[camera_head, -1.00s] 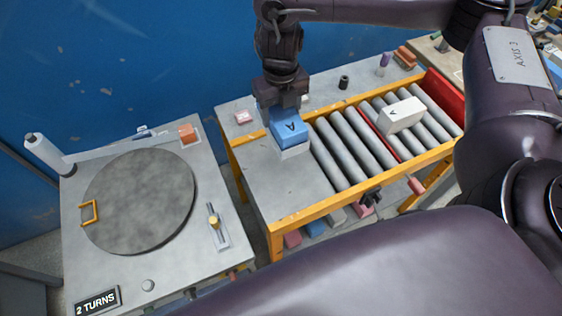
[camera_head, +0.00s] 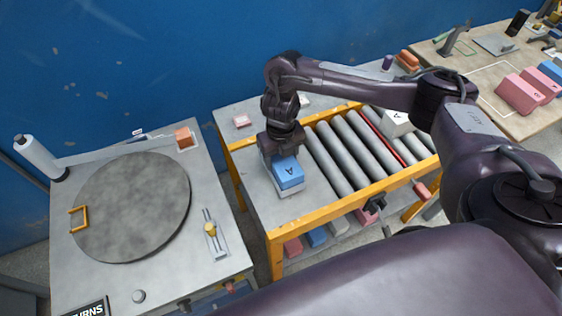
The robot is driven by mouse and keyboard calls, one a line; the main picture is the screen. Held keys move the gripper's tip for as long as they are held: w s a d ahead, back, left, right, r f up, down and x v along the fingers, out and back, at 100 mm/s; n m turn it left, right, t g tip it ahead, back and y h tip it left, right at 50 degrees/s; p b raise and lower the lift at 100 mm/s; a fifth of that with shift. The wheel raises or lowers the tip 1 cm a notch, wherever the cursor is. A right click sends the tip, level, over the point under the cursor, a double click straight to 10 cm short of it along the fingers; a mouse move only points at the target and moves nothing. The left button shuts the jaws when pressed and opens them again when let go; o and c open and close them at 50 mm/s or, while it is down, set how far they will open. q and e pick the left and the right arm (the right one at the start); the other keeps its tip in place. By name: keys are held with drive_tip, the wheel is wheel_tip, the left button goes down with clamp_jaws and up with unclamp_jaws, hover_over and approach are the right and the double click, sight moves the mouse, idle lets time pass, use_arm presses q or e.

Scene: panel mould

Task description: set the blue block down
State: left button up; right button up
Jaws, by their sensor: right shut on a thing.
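The blue block (camera_head: 287,172), marked with a dark letter A, is at the left end of the yellow-framed roller table (camera_head: 330,206), over its flat grey plate. My right gripper (camera_head: 283,156) is shut on it from above and behind. A pale piece (camera_head: 291,191) shows directly under the block's front edge. I cannot tell whether the block rests on the plate or hangs just above it. The block's rear part is hidden by the gripper. My left gripper is not in view.
Grey rollers (camera_head: 343,150) and a white block (camera_head: 396,123) lie to the right of the blue block. A round turntable (camera_head: 132,208) stands on a bench at left. Pink blocks (camera_head: 520,93) lie on the far right table. The grey plate around the block is mostly clear.

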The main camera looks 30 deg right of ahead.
drive_tip(key=shift+f, duration=0.8)
drive_tip(key=shift+f, duration=0.15)
drive_tip(key=o, duration=1.4)
drive_tip(key=shift+o, duration=0.2)
drive_tip(key=shift+r, duration=0.3)
wheel_tip(320, 180, up, 10)
drive_tip(key=p, duration=0.3)
drive_tip(key=shift+r, duration=0.15)
drive_tip(key=shift+r+p, duration=0.3)
drive_tip(key=shift+r, duration=0.4)
